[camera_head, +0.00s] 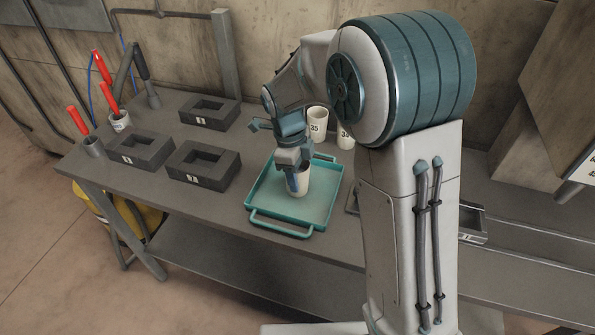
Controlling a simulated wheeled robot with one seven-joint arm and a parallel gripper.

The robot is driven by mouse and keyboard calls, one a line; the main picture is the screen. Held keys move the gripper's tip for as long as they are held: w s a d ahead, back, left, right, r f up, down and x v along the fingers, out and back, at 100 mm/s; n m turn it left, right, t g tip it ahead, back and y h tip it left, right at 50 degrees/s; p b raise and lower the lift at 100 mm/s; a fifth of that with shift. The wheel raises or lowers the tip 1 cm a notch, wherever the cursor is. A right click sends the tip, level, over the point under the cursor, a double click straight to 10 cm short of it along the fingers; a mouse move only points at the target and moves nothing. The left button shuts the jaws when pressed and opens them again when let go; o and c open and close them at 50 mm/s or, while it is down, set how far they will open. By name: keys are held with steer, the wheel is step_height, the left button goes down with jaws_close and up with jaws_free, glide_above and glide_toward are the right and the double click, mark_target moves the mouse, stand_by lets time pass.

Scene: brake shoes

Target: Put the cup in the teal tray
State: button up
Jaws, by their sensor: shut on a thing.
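The teal tray (316,215) lies on the grey workbench, with a handle at its near edge and one at its far edge. A white cup (301,183) is upright over the middle of the tray. My gripper (294,168) reaches down from above and is shut on this cup at its rim. Whether the cup's base touches the tray floor, I cannot tell. Two more white cups stand behind the tray: one marked 35 (317,124) and another (345,137) partly hidden by my arm.
Three dark square blocks with openings (140,160) sit on the bench (225,205) left of the tray. My arm's large links hide the bench right of the tray. A wall closes off the back.

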steer(key=o, duration=1)
steer(key=shift+o, duration=0.2)
step_height(320, 180, up, 12)
steer(key=a, duration=0.2)
steer(key=s+d+f+n+t+y, duration=0.1)
steer(key=s+d+f+n+t, duration=0.1)
steer(key=s+d+n, duration=1.3)
steer(key=shift+s+d+n+t+y+p, duration=0.25)
steer(key=shift+s+n+t, duration=0.45)
steer(key=shift+s+n, duration=1.9)
steer(key=shift+w+n, duration=0.8)
steer(key=shift+w, duration=0.05)
